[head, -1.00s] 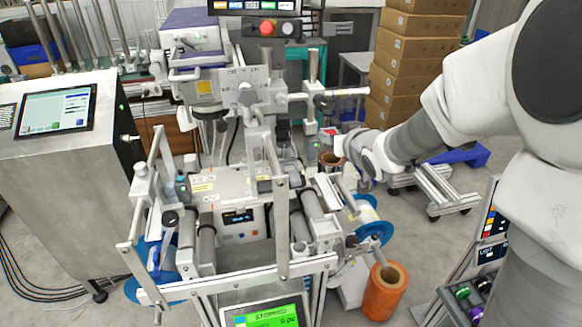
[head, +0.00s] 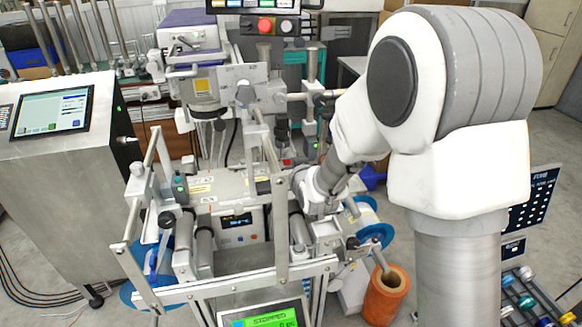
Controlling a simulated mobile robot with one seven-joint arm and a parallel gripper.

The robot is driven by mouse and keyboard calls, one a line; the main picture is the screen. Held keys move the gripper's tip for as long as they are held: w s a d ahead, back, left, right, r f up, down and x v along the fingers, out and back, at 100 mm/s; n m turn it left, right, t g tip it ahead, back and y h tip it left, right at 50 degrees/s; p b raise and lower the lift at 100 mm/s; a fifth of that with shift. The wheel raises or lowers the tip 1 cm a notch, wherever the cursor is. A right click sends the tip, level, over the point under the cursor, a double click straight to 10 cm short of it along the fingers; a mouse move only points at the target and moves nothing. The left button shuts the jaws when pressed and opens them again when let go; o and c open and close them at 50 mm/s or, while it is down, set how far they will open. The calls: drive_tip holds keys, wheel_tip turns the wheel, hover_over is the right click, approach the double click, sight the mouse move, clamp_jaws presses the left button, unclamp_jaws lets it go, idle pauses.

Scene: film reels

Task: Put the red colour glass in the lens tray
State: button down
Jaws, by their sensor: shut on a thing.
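My gripper (head: 293,167) is small and partly hidden behind my own wrist in the head view. It is over the middle of the grey machine, right of centre. A small red piece, which I take to be the red colour glass (head: 287,162), shows at its fingertips, and the gripper is shut on it. Most of the glass is hidden, so its tilt cannot be told. I cannot make out the lens tray in this view.
The machine's upright metal bars (head: 281,225) and rollers stand close to my gripper. An orange roll (head: 385,297) stands at the lower right, beside a blue-flanged reel (head: 376,235). A control cabinet (head: 60,170) is at the left. Several coloured cylinders (head: 527,301) lie at the lower right.

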drive_tip(key=shift+f+b, duration=0.25)
drive_tip(key=shift+b, duration=0.05)
drive_tip(key=shift+c, duration=1.5)
unclamp_jaws()
drive_tip(key=shift+r, duration=0.1)
drive_tip(key=shift+r, duration=0.1)
